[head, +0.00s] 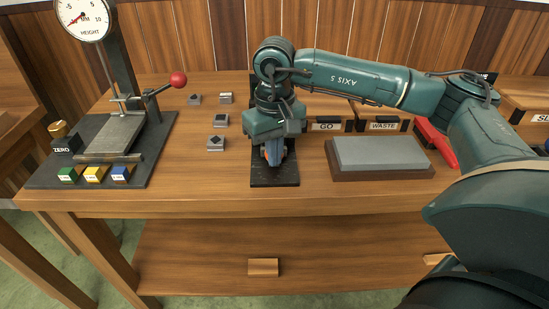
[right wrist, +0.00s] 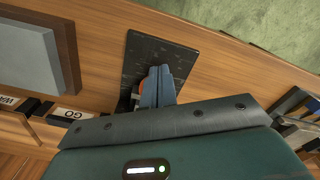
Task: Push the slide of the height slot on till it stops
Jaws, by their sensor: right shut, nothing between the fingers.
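A black base plate (head: 275,181), which looks like that of the height slot, lies at the front middle of the bench; it also shows in the right wrist view (right wrist: 150,55). My right gripper (head: 273,158) points down over this plate, its fingers shut and empty. In the right wrist view the shut fingers (right wrist: 159,84) stand over the plate, with a small orange-red part (right wrist: 141,88) just beside them. Whether they touch it I cannot tell. The slide and most of the slot are hidden behind my gripper and wrist. My left gripper is out of view.
A dial height gauge (head: 84,18) with a red-knobbed lever (head: 178,79) stands at left. Several small metal blocks (head: 216,143) lie between it and my gripper. At right are a grey stone (head: 380,152) on a wooden base, the GO label (head: 326,126) and the WASTE label (head: 383,126).

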